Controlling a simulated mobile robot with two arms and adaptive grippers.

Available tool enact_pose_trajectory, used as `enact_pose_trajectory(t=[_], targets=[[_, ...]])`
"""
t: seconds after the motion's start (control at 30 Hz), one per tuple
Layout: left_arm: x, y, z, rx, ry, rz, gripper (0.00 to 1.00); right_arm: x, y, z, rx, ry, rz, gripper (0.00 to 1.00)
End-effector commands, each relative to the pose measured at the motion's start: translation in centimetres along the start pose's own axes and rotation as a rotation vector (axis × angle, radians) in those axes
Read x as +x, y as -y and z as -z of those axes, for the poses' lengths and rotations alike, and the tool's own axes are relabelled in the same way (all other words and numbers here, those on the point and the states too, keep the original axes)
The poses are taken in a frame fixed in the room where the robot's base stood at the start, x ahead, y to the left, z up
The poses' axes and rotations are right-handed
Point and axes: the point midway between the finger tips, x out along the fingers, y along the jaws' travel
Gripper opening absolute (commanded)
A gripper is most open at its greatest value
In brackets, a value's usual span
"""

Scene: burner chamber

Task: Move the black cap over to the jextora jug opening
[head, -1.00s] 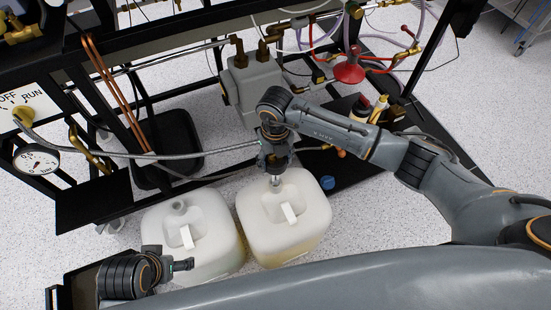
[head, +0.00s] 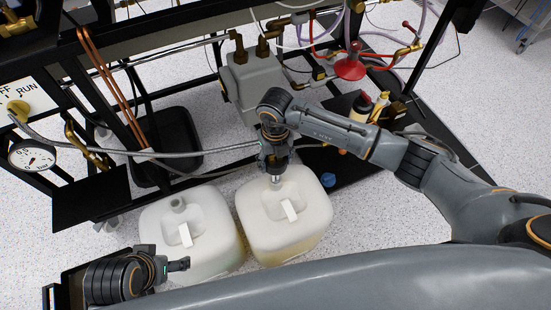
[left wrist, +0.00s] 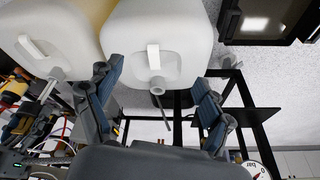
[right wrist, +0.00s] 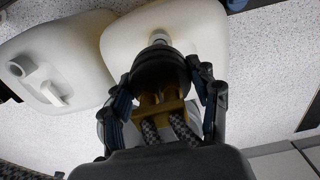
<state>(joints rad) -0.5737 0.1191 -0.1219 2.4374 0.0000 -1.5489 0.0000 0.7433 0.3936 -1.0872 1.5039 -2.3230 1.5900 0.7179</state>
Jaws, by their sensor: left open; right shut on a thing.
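Two white jugs stand side by side on the floor, a left jug (head: 212,222) and a right jug (head: 308,215); no label tells which is jextora. My right gripper (head: 276,170) is shut on the black cap (right wrist: 160,68), which has brass fittings and braided hoses. In the right wrist view the cap is in line with the right jug's pale neck (right wrist: 159,37); the fingers and cap hide whether they touch. The left jug's neck (head: 178,204) shows uncapped. My left gripper (head: 182,264) is open and empty near the left jug; its fingers show in the left wrist view (left wrist: 157,78).
A blue cap (head: 328,180) lies on the floor right of the right jug. A black frame (head: 95,200) with hoses, a grey pump block (head: 252,88) and a pressure gauge (head: 33,155) stands behind the jugs. A braided hose (head: 200,155) crosses toward my right gripper.

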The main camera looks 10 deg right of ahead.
Motion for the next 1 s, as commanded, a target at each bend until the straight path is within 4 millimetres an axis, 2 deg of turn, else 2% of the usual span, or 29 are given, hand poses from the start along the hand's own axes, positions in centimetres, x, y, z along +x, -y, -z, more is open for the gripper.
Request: enact_pose_trajectory(t=[0.47, 1.0], targets=[[-0.3, 0.0, -0.2, 0.000, -0.007, 0.001, 0.80, 1.5, 0.0, 0.0, 0.000, 0.001, -0.001, 0.00], [0.0, -0.2, 1.5, 0.002, -0.083, -0.003, 0.80, 1.9, 0.0, 0.0, 0.000, 0.001, -0.001, 0.00]])
